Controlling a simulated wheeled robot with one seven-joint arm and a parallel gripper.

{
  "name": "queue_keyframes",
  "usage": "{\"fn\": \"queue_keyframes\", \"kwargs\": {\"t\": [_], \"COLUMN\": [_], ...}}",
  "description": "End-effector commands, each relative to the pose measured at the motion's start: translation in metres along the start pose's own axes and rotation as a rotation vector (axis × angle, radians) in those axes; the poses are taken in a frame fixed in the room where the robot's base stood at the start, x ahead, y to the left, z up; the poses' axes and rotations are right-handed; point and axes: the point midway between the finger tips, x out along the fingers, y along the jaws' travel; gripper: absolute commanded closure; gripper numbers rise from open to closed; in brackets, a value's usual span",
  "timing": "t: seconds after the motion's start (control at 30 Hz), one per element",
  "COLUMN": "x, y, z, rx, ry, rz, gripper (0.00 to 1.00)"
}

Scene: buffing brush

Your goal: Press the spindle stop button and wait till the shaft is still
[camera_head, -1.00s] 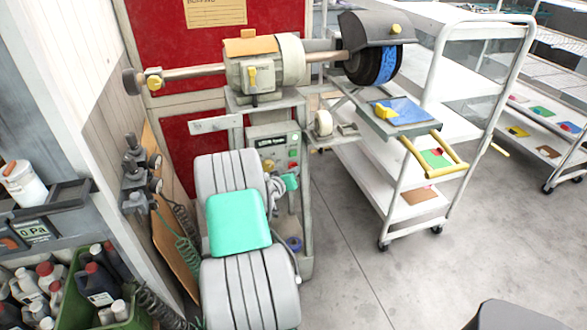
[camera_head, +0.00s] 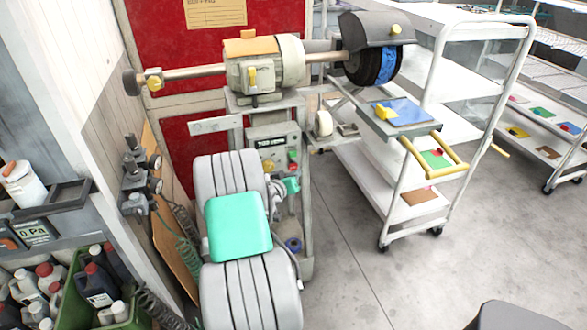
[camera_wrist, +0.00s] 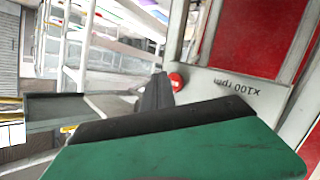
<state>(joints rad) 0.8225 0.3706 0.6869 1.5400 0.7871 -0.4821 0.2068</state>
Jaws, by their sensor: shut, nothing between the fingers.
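The buffing machine (camera_head: 265,75) stands against the red panelled wall, its long shaft (camera_head: 195,72) running left and a blue-and-black brush wheel (camera_head: 385,65) at the right end under a dark hood. Its control panel (camera_head: 270,145) has a small display, a green button (camera_head: 292,156) and a red stop button (camera_head: 293,167). The red button also shows in the wrist view (camera_wrist: 176,82), beside upside-down rpm lettering. My gripper's dark fingers (camera_wrist: 157,92) are shut and empty, close to the red button in that view; contact cannot be told. Whether the shaft turns cannot be told.
A white trolley (camera_head: 440,130) stands to the right. A small shelf with a blue pad (camera_head: 405,110) and a yellow handle (camera_head: 440,160) juts out beside the machine. A green crate of bottles (camera_head: 75,310) is at lower left. The floor (camera_head: 350,260) at centre right is clear.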

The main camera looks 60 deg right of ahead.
Motion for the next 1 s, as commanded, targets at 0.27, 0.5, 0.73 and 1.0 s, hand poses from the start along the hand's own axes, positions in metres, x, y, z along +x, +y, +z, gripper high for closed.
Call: {"fn": "queue_keyframes", "kwargs": {"t": [0.27, 0.5, 0.73, 1.0], "x": [-0.006, -0.023, -0.035, -0.035], "y": [0.005, 0.017, 0.025, 0.025], "z": [0.004, 0.016, 0.025, 0.026], "rx": [0.000, 0.001, 0.000, 0.000], "ry": [-0.001, -0.001, -0.001, -0.001], "rz": [0.001, 0.000, 0.001, 0.000], "gripper": [1.00, 1.00, 1.00, 1.00]}}
